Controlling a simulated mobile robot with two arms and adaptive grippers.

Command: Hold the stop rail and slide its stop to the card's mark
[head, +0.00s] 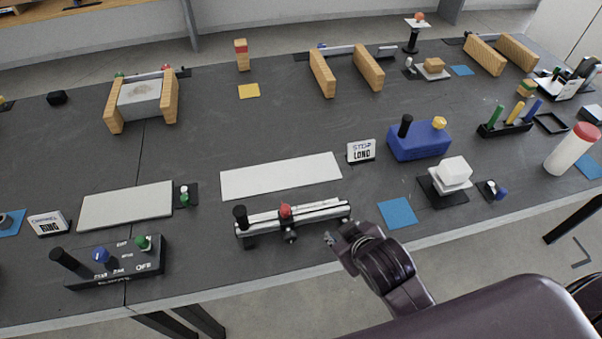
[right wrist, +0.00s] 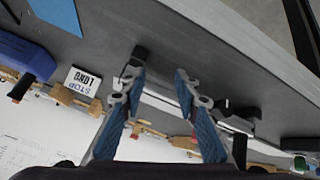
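The stop rail (head: 320,211) is a silver rail near the table's front edge, with a black upright handle (head: 240,215) at its left end. Its stop, with a red knob (head: 285,211), sits around the middle of the rail. The card (head: 361,151) reads "STOP LONG" and stands behind the rail's right end; it also shows in the right wrist view (right wrist: 82,80). My right gripper (head: 335,240) is near the rail's right end, in front of it. In the right wrist view its fingers (right wrist: 158,85) are apart with nothing clearly held between them. My left gripper is not in view.
A white board (head: 280,176) lies behind the rail. A black box with knobs (head: 115,262) stands to the left. A blue mat (head: 397,213), a white block (head: 454,171) and a blue box (head: 419,142) are to the right. The table's front edge is close.

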